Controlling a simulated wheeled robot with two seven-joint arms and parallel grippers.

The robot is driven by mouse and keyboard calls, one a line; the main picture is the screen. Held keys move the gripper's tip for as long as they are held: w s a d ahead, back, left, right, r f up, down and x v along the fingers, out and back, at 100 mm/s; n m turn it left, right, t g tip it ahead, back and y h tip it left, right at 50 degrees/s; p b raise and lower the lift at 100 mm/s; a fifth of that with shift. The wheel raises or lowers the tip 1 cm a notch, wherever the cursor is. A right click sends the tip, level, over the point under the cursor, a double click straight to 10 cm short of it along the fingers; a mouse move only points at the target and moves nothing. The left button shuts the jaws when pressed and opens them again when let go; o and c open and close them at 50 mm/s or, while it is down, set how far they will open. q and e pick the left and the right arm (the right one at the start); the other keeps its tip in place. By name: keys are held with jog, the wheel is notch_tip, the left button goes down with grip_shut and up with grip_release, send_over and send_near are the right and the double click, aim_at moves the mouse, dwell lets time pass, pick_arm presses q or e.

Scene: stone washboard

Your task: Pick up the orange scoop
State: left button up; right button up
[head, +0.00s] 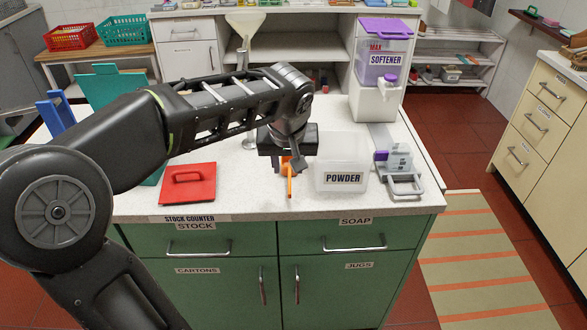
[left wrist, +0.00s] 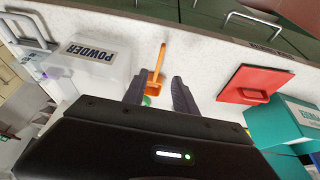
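The orange scoop (head: 289,182) is at the front of the white counter, just left of the clear POWDER bin. Its thin handle points toward the counter's front edge. My left gripper (head: 286,163) is over the scoop and partly hides it in the head view. In the left wrist view, the scoop (left wrist: 155,77) shows between the two spread fingers of my left gripper (left wrist: 158,84), its handle reaching beyond the tips. I cannot tell whether either finger touches it. My right gripper is not in view.
The POWDER bin (head: 341,165) stands close on the right of the gripper, with a metal-handled holder (head: 403,186) beyond it. A red handled board (head: 188,184) lies to the left. A SOFTENER dispenser (head: 382,75) and a funnel stand (head: 246,24) are behind.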

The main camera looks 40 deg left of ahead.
aim_at(290, 181)
pick_arm(q)
jog(key=shift+x, duration=1.4)
jog(key=shift+d, duration=0.1)
jog(key=shift+p+x, duration=0.6)
jog(key=shift+x, duration=2.1)
jog(key=shift+d, duration=0.1)
grip_shut()
